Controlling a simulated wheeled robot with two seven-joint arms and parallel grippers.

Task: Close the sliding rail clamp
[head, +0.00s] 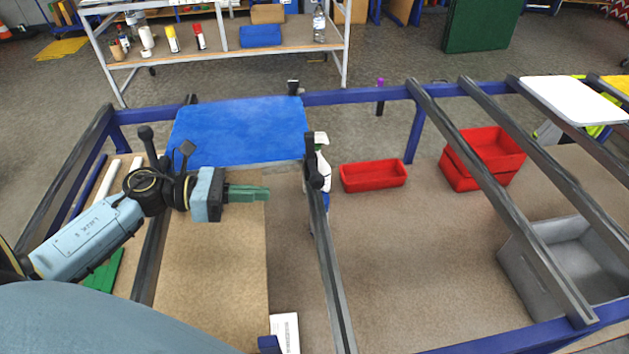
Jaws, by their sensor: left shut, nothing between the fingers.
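A dark clamp (314,172) sits on a long dark rail (334,285), beside the lower right corner of a blue panel (240,130). I cannot tell whether its jaw is open or closed. Another small dark clamp-like piece (293,88) stands at the far blue crossbar. My left gripper (268,193) has green fingers, is shut and empty, and points right. It is over the brown board, a little left of the clamp, and appears apart from it. My right gripper is not in view.
A white spray bottle (322,155) stands just behind the clamp. A red tray (374,176), stacked red bins (483,155) and a grey crate (567,262) lie to the right. Dark rails cross the blue frame (352,96). The brown board (215,290) is bare in front.

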